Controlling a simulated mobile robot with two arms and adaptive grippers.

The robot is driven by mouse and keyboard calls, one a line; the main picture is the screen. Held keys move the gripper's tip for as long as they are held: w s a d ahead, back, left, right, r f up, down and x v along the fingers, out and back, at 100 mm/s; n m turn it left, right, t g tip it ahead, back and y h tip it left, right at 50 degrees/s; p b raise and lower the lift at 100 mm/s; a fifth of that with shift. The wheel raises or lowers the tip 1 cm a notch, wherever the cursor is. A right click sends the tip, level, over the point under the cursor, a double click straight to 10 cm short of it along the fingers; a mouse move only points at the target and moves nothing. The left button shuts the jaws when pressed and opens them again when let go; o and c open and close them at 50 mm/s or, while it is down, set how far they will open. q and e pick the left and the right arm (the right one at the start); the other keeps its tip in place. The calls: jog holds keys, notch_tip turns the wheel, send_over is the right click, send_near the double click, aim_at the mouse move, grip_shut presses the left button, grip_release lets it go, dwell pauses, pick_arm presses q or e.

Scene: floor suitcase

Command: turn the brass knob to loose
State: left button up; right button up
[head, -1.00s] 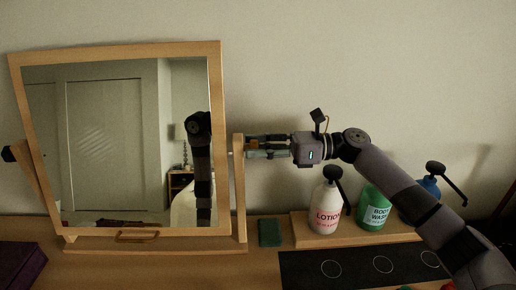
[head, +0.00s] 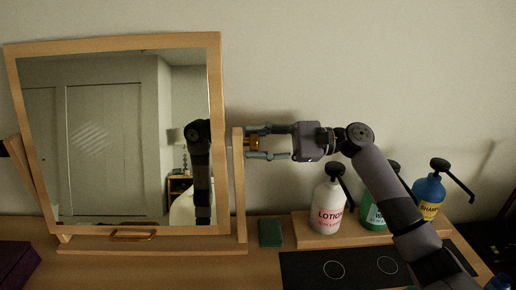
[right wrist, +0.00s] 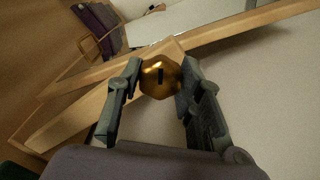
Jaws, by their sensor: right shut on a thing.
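The brass knob (head: 253,144) sits on the outer side of the right wooden post (head: 239,190) of the tilting mirror (head: 110,140). In the right wrist view the knob (right wrist: 160,76) is a gold, many-sided head with a dark, upright slot on its face. My right gripper (head: 252,144) comes from the right, level with the knob, one finger above it and one below. It is shut on the knob; the fingers (right wrist: 158,88) show on either side of it in the right wrist view. My left gripper is not in view.
A lotion bottle (head: 328,207), a green bottle (head: 373,213) and a blue shampoo bottle (head: 429,194) stand on a wooden riser below my right arm. A green block (head: 270,232) lies by the mirror base. A dark panel with rings (head: 310,270) is in front.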

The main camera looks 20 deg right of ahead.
jog(key=n+b, duration=0.3)
jog(key=n, duration=0.2)
jog(key=shift+n, duration=0.3)
dwell(0.4)
jog(key=o, duration=1.2)
jog(key=shift+c, duration=0.2)
